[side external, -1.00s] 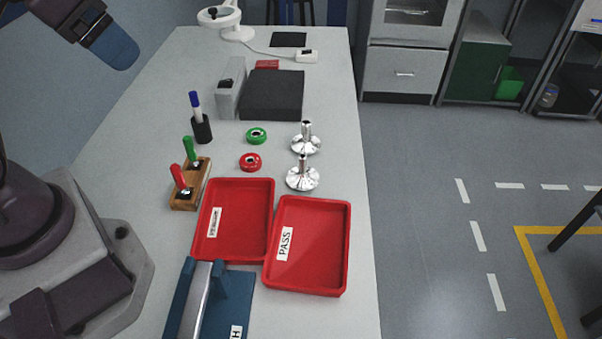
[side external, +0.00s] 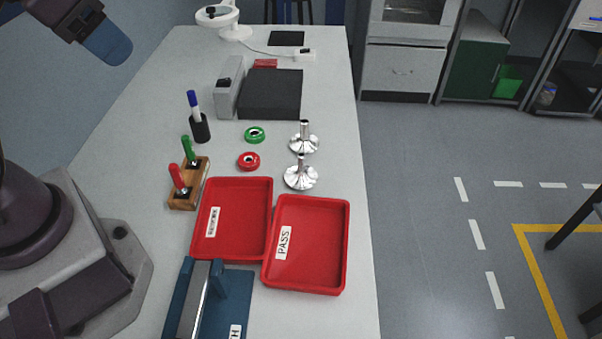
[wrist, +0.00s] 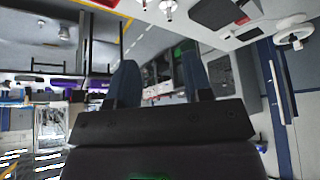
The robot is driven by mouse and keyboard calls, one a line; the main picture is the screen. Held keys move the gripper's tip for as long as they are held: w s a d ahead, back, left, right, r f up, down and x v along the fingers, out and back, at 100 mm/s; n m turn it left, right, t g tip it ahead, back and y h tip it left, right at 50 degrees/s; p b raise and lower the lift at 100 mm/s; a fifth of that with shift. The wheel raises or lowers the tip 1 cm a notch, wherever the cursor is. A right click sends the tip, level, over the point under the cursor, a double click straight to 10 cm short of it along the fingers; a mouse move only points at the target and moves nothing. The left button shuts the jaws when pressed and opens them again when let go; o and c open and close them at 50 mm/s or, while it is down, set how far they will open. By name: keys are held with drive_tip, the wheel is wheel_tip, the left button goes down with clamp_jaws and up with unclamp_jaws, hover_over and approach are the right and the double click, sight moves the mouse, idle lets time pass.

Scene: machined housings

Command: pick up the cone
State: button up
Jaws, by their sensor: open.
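Two shiny silver pieces with flared, cone-like bases and upright stems stand on the grey table, a far one (side external: 304,138) and a near one (side external: 301,178). No other cone shape shows, and I cannot tell which is meant. In the wrist view, silver parts of one (wrist: 168,9) show at the top edge. My gripper (side external: 110,46) is high at the upper left of the side view, well away from both pieces. In the wrist view its two dark blue fingers (wrist: 160,82) are apart with nothing held between them.
A green ring (side external: 255,135) and a red ring (side external: 248,161) lie left of the silver pieces. Two red trays, including the PASS tray (side external: 318,262), lie nearer. A wooden holder (side external: 187,187), pen cup (side external: 200,129) and black block (side external: 270,95) stand around.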

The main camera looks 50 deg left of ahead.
drive_tip(key=w+d+f+m+g, duration=0.2)
drive_tip(key=d+f+m+g, duration=0.15)
drive_tip(key=f, duration=0.35)
drive_tip(key=m+t+y, duration=0.6)
drive_tip(key=m+t, duration=0.4)
drive_tip(key=m, duration=1.7)
approach(300, 160)
drive_tip(key=shift+v, duration=1.05)
drive_tip(key=x, duration=0.7)
drive_tip(key=shift+w+d, duration=0.1)
drive_tip(key=shift+w, duration=0.25)
drive_tip(key=shift+a+x, duration=0.25)
drive_tip(key=shift+x, duration=2.55)
drive_tip(key=shift+s, duration=0.15)
drive_tip(key=shift+c, duration=0.2)
